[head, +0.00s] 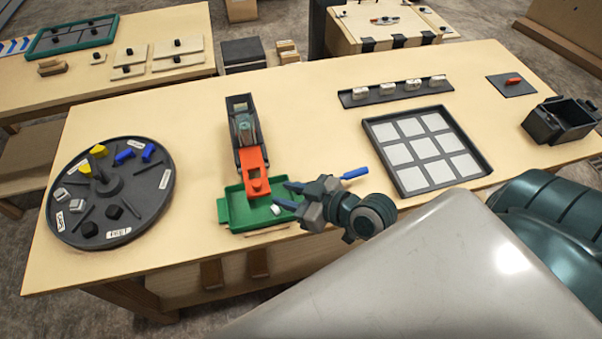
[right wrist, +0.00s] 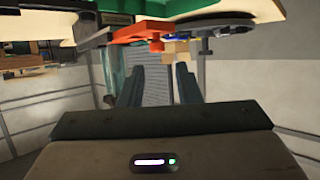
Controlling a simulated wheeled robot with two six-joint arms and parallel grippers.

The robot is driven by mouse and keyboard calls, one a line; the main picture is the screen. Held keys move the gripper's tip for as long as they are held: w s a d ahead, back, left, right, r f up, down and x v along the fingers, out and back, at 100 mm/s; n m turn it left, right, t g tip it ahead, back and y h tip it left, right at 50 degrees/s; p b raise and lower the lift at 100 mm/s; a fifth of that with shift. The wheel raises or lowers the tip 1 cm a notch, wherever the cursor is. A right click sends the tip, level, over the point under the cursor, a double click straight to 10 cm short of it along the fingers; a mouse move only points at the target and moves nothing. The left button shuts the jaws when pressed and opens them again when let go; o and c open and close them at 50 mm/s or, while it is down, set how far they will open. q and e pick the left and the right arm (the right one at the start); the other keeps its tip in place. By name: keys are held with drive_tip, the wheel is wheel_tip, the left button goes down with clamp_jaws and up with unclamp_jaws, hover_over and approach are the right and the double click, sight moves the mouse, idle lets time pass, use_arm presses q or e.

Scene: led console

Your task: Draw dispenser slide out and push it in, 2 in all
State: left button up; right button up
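The dispenser (head: 241,118) is a dark upright-walled chute on the table, left of centre. Its orange slide (head: 253,160) sticks out of the front, over a green tray (head: 236,213); the slide also shows in the right wrist view (right wrist: 155,32). A small white block (head: 276,209) lies in the tray, right of the slide's end. My right gripper (head: 288,195) is at the tray's right side, near the slide's end. Its two fingers stand apart with nothing between them in the right wrist view (right wrist: 159,85). My left gripper is not in view.
A round dark turntable (head: 157,204) with coloured and white pieces stands at the left. A grid tray (head: 486,165) and a rack of white blocks (head: 388,90) are at the right, with a black bin (head: 560,122) beyond. Bare wood lies between dispenser and turntable.

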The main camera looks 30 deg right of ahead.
drive_tip(key=shift+v, duration=1.85)
